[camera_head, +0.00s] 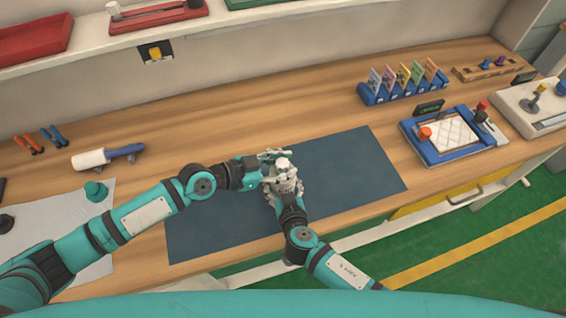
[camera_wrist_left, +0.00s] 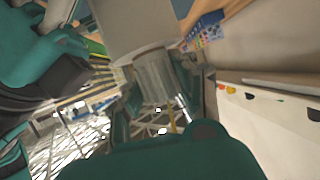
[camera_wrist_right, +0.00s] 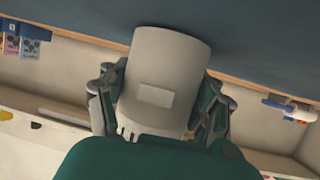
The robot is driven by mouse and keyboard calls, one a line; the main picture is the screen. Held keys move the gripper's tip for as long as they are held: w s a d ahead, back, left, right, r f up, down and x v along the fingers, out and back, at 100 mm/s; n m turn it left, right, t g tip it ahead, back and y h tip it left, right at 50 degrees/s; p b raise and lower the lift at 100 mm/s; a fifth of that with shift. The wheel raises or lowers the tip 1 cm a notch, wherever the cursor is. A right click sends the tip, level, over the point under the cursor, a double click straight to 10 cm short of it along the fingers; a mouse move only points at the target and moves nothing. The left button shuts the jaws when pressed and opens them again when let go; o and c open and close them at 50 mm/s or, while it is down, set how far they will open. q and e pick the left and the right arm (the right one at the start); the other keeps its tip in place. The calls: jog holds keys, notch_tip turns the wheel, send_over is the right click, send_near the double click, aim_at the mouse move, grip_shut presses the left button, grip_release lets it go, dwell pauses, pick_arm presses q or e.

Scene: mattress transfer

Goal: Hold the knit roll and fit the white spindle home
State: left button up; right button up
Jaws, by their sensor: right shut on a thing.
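My right gripper (camera_wrist_right: 160,95) is shut on a wide, smooth, pale grey-white cylinder (camera_wrist_right: 168,60) with a small rectangular patch. In the head view my right gripper (camera_head: 285,190) stands over the dark blue mat, below a white rounded top (camera_head: 284,166). My left gripper (camera_head: 270,164) reaches in from the left, close against that white top. In the left wrist view its fingers lie on both sides of a ribbed grey cylinder (camera_wrist_left: 154,78), with a wider pale body (camera_wrist_left: 128,28) beyond. I cannot tell which piece is the knit roll and which the white spindle, nor whether the left fingers touch.
The blue mat (camera_head: 350,170) is otherwise clear. A white roller with a blue handle (camera_head: 92,158) and a teal knob (camera_head: 95,190) lie to the left. A blue card rack (camera_head: 400,94) and a blue-framed tray (camera_head: 430,155) stand to the right. A shelf runs along the back.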

pick_arm(q)
jog(key=o, duration=0.4)
jog(key=shift+f, duration=0.15)
jog(key=shift+a, duration=0.1)
jog(key=v, duration=1.2)
pick_arm(e)
jog(key=o, duration=1.2)
jog(key=shift+o, duration=0.2)
